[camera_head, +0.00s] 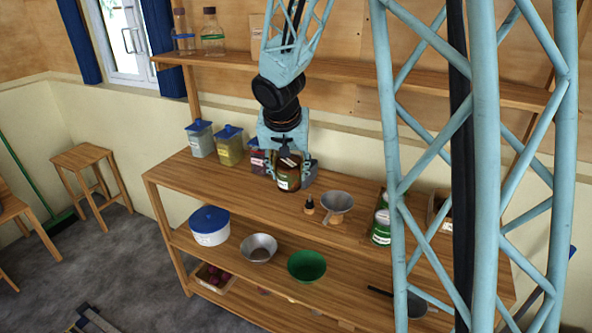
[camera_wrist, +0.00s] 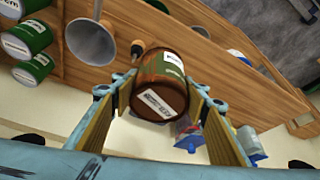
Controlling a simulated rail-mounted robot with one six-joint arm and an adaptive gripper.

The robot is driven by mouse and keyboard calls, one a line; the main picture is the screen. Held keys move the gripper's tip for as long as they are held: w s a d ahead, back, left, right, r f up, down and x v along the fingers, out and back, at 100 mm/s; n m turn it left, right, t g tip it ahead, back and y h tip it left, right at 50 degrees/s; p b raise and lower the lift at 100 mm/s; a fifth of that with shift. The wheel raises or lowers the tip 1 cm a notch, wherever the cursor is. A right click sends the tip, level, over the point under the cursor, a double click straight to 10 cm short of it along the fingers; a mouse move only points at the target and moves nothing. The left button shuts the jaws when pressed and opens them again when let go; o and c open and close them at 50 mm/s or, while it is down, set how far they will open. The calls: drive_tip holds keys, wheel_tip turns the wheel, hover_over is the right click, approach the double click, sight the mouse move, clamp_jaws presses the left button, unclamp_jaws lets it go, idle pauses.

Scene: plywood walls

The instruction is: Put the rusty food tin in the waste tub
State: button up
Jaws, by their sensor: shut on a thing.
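The rusty food tin (camera_head: 289,176) is brown with a green band and a white label. It also shows in the wrist view (camera_wrist: 158,82), with its rusty end and a white label facing the camera. My gripper (camera_head: 287,165) is shut on the tin from above, with one finger on each side of it in the wrist view (camera_wrist: 157,100). The tin is over the upper board of the shelf (camera_head: 250,190); I cannot tell whether it touches the board. I cannot make out a waste tub for certain in either view.
Jars with blue lids (camera_head: 230,146) stand close left of the tin. A small dropper bottle (camera_head: 309,206), a metal funnel (camera_head: 335,205) and green tins (camera_head: 381,225) stand to the right. A blue-lidded white pot (camera_head: 209,227), a metal bowl (camera_head: 259,248) and a green bowl (camera_head: 306,266) sit below.

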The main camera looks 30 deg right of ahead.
drive_tip(key=shift+w+d+f+t+h+b, duration=0.15)
drive_tip(key=shift+w+d+f+t+b, duration=0.15)
drive_tip(key=shift+b, duration=0.65)
drive_tip(key=shift+w+d+f+t+h+b, duration=0.15)
drive_tip(key=shift+w+b, duration=0.25)
drive_tip(key=shift+b, duration=0.5)
drive_tip(key=shift+w+d+f+t+h+b, duration=0.15)
drive_tip(key=shift+w+t+b, duration=0.15)
drive_tip(key=shift+b, duration=0.65)
drive_tip(key=shift+w+d+f+b, duration=0.1)
drive_tip(key=shift+w+b, duration=0.2)
drive_tip(key=shift+b, duration=0.45)
drive_tip(key=shift+w+d+f+t+h+b, duration=0.15)
drive_tip(key=shift+w+d+t+h+b, duration=0.1)
drive_tip(key=shift+b, duration=0.5)
drive_tip(key=shift+w+d+t+b, duration=0.1)
drive_tip(key=shift+w+t+b, duration=0.2)
drive_tip(key=shift+b, duration=0.55)
drive_tip(key=w+d+p, duration=0.5)
drive_tip(key=w+d, duration=0.4)
drive_tip(key=w, duration=0.5)
drive_tip(key=shift+w+d+f+b, duration=0.15)
drive_tip(key=shift+w+f+b, duration=0.35)
drive_tip(key=shift+f, duration=0.95)
drive_tip(key=shift+w+d+f+b, duration=0.15)
drive_tip(key=shift+f+b, duration=0.6)
drive_tip(key=shift+f, duration=0.7)
drive_tip(key=shift+w+d+f+b, duration=0.15)
drive_tip(key=shift+w+f+b, duration=0.35)
drive_tip(key=shift+f, duration=0.95)
